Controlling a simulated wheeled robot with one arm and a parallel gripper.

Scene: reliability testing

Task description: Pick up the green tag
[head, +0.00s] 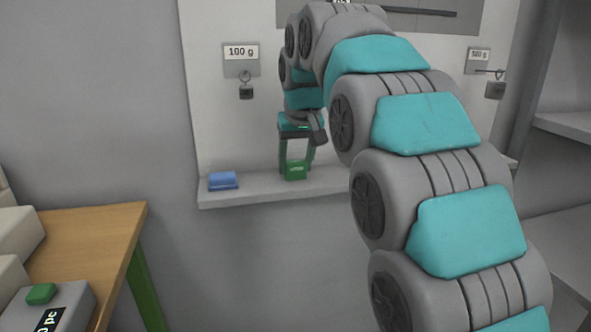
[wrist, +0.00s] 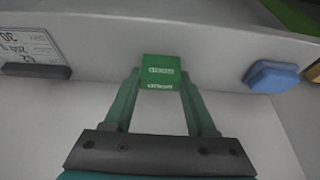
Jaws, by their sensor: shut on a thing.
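The green tag (head: 295,172) is a small green block with white lettering. It also shows in the wrist view (wrist: 161,70), between the two fingertips. My gripper (head: 296,167) points down at the wall shelf and is shut on the tag, one green finger on each side; it also shows in the wrist view (wrist: 161,80). The tag is at the level of the shelf top; I cannot tell whether it still touches the shelf.
A blue block (head: 223,180) lies on the narrow shelf (head: 255,192), left of my gripper. Weights (head: 246,91) hang on the board behind. A wooden table (head: 95,235) at the left carries boxes and another green piece (head: 40,294).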

